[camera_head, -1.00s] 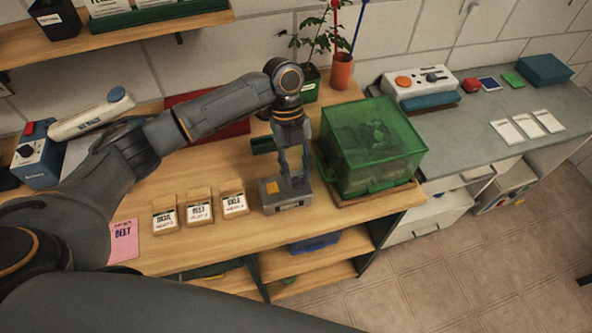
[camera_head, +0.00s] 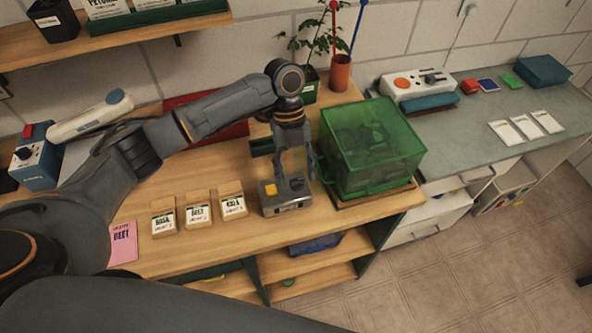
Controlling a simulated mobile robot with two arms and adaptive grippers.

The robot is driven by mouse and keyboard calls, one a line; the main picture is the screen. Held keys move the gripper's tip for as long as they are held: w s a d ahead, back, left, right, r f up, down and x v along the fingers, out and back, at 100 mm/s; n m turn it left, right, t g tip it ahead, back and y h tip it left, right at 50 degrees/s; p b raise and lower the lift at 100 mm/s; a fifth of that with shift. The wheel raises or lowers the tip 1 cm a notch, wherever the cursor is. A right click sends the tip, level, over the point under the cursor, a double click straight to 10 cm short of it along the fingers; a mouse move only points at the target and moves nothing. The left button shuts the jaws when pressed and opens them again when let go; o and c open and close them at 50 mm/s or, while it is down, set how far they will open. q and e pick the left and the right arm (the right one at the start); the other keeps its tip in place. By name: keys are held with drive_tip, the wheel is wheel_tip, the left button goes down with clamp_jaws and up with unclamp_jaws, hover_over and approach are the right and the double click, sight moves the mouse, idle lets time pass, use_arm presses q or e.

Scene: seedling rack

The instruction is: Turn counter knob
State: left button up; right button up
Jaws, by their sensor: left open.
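The counter (camera_head: 287,204) is a small grey box on the wooden bench, with a yellow button (camera_head: 270,189) on its left and a dark round knob (camera_head: 296,184) on its right. My left gripper (camera_head: 294,174) points down over the counter, its two fingers spread apart around and above the knob. It holds nothing. Whether a finger touches the knob or the box cannot be told. My right gripper is not in view.
A green translucent box (camera_head: 371,150) stands close to the right of the counter. Several seed packets (camera_head: 197,212) lie to its left, with a pink card (camera_head: 124,242) farther left. A potted plant and an orange pot (camera_head: 340,74) stand behind.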

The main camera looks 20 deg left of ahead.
use_arm(q)
drive_tip(key=v, duration=1.2)
drive_tip(key=shift+f, duration=0.15)
